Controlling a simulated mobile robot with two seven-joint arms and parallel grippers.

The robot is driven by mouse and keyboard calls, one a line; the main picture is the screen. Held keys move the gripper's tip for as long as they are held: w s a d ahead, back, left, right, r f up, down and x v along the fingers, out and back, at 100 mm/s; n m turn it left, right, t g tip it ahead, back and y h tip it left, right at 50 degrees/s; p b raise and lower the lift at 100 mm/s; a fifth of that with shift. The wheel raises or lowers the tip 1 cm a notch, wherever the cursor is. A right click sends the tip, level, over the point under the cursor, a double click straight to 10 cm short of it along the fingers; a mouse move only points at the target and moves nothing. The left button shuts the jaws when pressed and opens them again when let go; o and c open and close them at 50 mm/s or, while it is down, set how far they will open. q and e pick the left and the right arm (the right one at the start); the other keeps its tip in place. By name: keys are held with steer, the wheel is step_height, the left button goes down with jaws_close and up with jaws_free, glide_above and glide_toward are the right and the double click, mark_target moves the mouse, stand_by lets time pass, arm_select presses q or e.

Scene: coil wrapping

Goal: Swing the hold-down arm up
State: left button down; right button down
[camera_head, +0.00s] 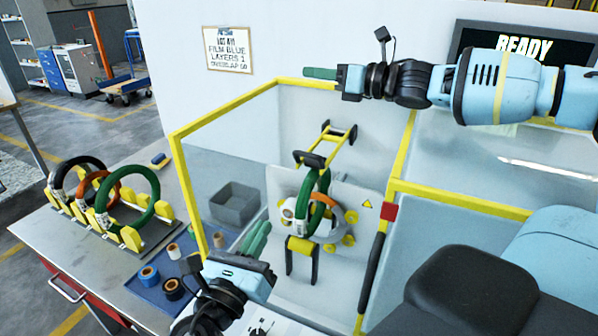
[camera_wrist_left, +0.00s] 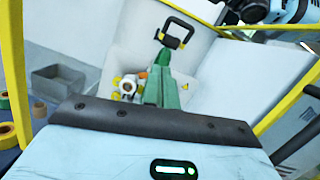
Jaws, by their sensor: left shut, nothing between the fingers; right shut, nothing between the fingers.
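The yellow hold-down arm (camera_head: 325,148) has black ends and slants from the cell's back wall toward the coil. Its near black bar appears at the top of a green coil (camera_head: 322,187); I cannot tell whether they touch. The coil stands upright in the wrapping machine. My left gripper (camera_head: 262,232) is shut and empty, its green fingers in front of the machine, below and left of the arm. In the left wrist view, my left fingers (camera_wrist_left: 160,84) hide part of the machine, and the arm's black handle (camera_wrist_left: 175,33) shows beyond them. My right gripper (camera_head: 320,73) is shut and empty, above the cell's top rail.
Yellow rails (camera_head: 225,108) and clear panels frame the cell. A grey bin (camera_head: 234,204) sits inside at left. A rack of coils (camera_head: 128,237) and a blue tray (camera_head: 150,296) with tape rolls are on the left table. A red block (camera_head: 389,211) is on the right post.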

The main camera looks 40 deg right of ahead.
arm_select(q)
steer(key=s+d+m+g, duration=0.1)
steer(key=m, duration=0.2)
glide_toward(305, 156)
steer(key=w+d+f, duration=0.2)
steer(key=d+f, duration=0.2)
steer(key=shift+h, duration=0.4)
steer(key=shift+w+d+r, duration=0.2)
steer(key=shift+d+r, duration=0.15)
steer(key=shift+r, duration=0.2)
steer(key=shift+w+d+r, duration=0.25)
steer(key=shift+d+r, duration=0.15)
steer(key=shift+r, duration=0.2)
steer(key=shift+w+d+r, duration=0.2)
steer(key=shift+d+r, duration=0.15)
steer(key=shift+r, duration=0.2)
steer(key=shift+r, duration=0.75)
arm_select(e)
steer(key=c, duration=2.1)
jaws_free()
